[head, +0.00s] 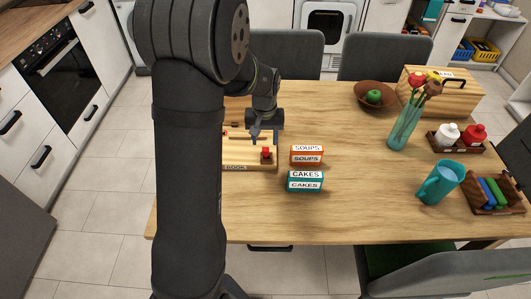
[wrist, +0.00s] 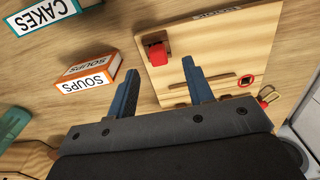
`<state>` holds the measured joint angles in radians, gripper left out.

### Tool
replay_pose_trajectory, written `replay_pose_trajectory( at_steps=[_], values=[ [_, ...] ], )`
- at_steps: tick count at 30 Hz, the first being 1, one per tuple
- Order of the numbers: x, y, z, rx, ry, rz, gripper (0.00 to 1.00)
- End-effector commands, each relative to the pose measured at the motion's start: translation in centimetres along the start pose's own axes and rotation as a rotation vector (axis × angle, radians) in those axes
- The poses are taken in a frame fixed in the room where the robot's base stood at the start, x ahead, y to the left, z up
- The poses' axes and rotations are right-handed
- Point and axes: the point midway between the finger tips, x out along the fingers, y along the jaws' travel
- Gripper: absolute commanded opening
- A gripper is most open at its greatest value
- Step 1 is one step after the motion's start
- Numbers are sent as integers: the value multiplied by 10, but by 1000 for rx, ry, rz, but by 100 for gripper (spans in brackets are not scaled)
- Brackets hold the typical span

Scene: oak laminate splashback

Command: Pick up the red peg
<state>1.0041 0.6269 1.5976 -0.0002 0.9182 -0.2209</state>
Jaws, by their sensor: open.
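The red peg (head: 265,153) stands on a light wooden board (head: 238,158) on the table. In the wrist view the red peg (wrist: 157,52) sits near one edge of the board (wrist: 225,42), just beyond and between the fingertips. My gripper (head: 265,133) is open and empty above the board, behind the peg in the head view. In the wrist view its two blue fingers (wrist: 158,78) are spread apart, not touching the peg. My arm hides the board's left part in the head view.
Orange SOUPS (head: 307,155) and teal CAKES (head: 305,181) boxes stand close to the right of the board. Farther right are a teal pitcher (head: 441,183), a glass vase (head: 404,130) and a fruit bowl (head: 375,95). The table front is clear.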

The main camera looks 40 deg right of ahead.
Motion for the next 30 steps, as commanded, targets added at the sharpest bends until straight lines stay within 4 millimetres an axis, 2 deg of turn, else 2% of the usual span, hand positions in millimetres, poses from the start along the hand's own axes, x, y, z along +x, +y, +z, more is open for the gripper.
replay_pose_trajectory(
  at_steps=[5,13,22,27,29,30],
  values=[
    [13,1,-1,0,-1,0,47],
    [50,3,-3,0,-1,0,47],
    [55,3,-3,0,1,0,47],
    [55,3,-3,0,1,0,14],
    [54,3,-3,0,1,0,2],
    [54,3,-3,0,1,0,0]
  ],
)
